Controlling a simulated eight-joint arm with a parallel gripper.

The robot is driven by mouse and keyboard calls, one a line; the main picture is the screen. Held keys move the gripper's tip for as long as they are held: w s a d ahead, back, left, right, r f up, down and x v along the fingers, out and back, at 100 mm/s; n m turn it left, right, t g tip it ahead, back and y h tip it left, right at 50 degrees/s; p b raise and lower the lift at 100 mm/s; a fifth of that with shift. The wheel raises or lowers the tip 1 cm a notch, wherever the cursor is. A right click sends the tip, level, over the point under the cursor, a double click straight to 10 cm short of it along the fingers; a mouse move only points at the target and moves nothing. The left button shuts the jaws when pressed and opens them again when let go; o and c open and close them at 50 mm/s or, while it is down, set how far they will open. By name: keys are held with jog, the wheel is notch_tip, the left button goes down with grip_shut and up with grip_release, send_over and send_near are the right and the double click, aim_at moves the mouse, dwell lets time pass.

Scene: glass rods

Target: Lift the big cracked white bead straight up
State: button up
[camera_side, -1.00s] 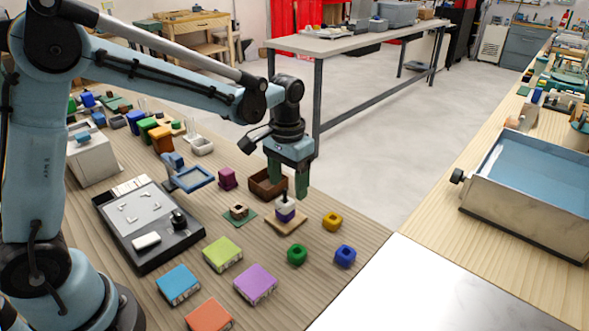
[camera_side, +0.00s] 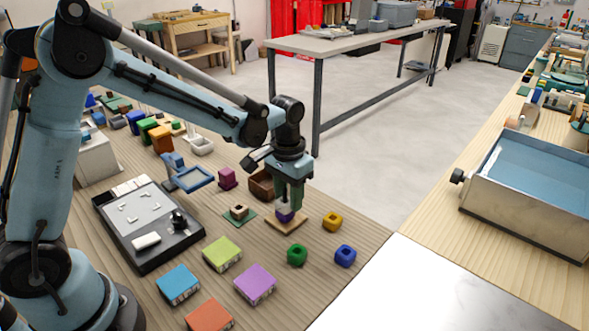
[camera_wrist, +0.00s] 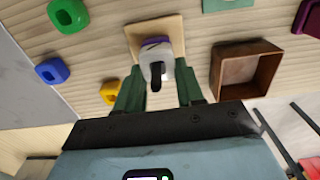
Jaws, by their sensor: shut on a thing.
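The big white bead (camera_wrist: 151,62) shows in the wrist view between the two green fingers of my gripper (camera_wrist: 159,68), with a dark mark on its near side. My gripper (camera_side: 288,204) is shut on it from above. In the side view the fingers hide most of the white bead. A purple bead (camera_side: 285,216) is just below it, above the square wooden base (camera_side: 298,222); its edge shows in the wrist view (camera_wrist: 155,42). I cannot make out the crack or the rod, nor whether the two beads touch.
A brown open box (camera_side: 260,184) stands close behind my gripper. Yellow (camera_side: 332,221), green (camera_side: 297,254) and blue (camera_side: 345,255) beads lie loose to the right and in front.

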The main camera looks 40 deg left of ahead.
notch_tip(320, 180, up, 10)
dwell(1.0)
